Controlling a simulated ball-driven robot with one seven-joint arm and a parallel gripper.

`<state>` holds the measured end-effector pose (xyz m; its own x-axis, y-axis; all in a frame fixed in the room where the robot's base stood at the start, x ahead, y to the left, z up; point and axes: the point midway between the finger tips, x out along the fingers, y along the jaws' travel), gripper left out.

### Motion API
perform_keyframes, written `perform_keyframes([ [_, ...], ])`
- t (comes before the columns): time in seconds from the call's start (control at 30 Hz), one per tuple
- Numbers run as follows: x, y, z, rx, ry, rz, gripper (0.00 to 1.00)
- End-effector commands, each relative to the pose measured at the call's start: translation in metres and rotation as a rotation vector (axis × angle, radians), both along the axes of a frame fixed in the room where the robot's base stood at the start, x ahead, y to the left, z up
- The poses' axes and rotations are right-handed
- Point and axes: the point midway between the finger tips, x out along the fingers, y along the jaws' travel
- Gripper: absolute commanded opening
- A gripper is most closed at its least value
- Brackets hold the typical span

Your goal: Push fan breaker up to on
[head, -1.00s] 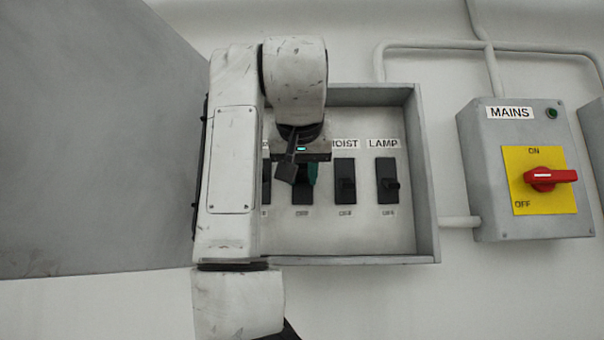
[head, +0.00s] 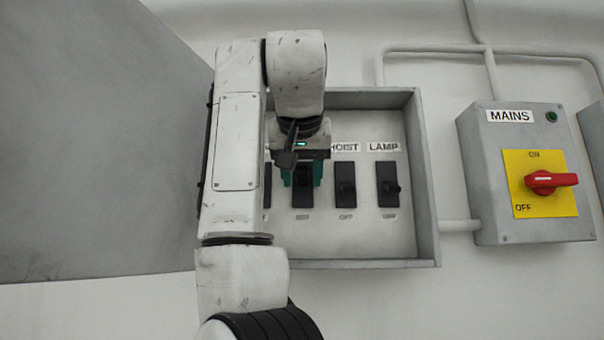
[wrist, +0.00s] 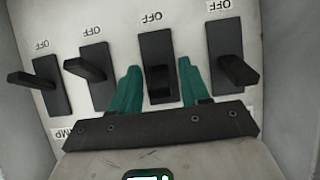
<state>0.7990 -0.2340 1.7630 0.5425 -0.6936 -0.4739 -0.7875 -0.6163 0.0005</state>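A row of black breakers sits in a grey box. HOIST (head: 345,184) and LAMP (head: 388,183) are readable, with OFF printed below. My gripper (head: 302,181) is in front of the breaker left of HOIST (head: 302,198); its name label is hidden behind my wrist, so I cannot read whether it is the fan. The wrist view, which is upside down, shows my gripper (wrist: 161,82) open, its two teal fingers on either side of that breaker's black lever (wrist: 160,84). I cannot tell if they touch it. Nothing is held.
Another breaker (wrist: 229,62) is close beside one finger in the wrist view. The box has raised rims (head: 424,180) around the panel. The MAINS box (head: 484,190) with a red rotary handle (head: 550,180) is to the right.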

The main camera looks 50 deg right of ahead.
Motion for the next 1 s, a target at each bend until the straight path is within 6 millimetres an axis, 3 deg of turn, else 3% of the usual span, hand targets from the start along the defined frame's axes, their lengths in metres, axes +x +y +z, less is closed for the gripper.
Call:
perform_keyframes([
  [0.37,-0.004,0.006,0.002,0.001,-0.001,0.0,0.49],
  [0.8,-0.046,0.059,0.038,0.001,-0.001,0.004,0.49],
  [1.0,-0.056,0.073,0.048,0.001,0.0,0.001,0.49],
])
